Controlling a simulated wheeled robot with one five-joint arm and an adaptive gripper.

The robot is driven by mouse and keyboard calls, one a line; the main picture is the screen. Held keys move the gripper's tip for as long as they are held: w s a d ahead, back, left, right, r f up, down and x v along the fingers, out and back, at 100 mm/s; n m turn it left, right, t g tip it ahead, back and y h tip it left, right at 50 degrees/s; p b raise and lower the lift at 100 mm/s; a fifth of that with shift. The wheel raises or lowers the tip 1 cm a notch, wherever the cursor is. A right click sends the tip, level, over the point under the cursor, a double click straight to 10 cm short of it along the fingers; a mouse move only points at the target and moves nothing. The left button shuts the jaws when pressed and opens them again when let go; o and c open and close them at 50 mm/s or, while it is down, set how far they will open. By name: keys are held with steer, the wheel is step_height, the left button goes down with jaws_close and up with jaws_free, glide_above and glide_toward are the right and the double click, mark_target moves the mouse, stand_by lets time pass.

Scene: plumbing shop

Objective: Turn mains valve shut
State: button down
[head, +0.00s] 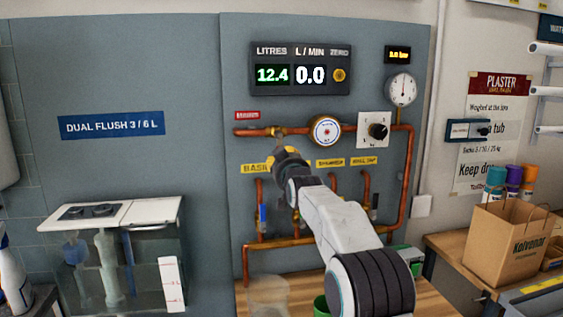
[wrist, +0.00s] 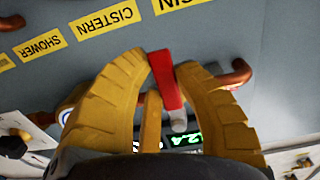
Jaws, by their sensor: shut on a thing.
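The mains valve is a brass body (head: 277,131) on the upper copper pipe of the grey panel, left of a round dial meter. Its red lever (wrist: 164,80) shows in the wrist view, between my yellow fingers. My gripper (head: 279,156) is just below the valve in the head view and hides the lever there. In the wrist view my gripper (wrist: 166,66) is shut on the red lever, with one finger on each side. The flow display (head: 300,75) reads 12.4 litres and 0.0 L/min.
Copper branch pipes (head: 365,188) run below the yellow labels, near my arm. A round meter (head: 325,131), a black knob (head: 378,130) and a pressure gauge (head: 401,89) are to the right. A clear cistern (head: 112,255) stands left; a paper bag (head: 507,238) stands right.

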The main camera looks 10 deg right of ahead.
steer(key=shift+d+r, duration=0.1)
stand_by(0.4)
steer(key=c, duration=0.9)
jaws_free()
steer(key=shift+s, duration=0.1)
steer(key=shift+s, duration=5.85)
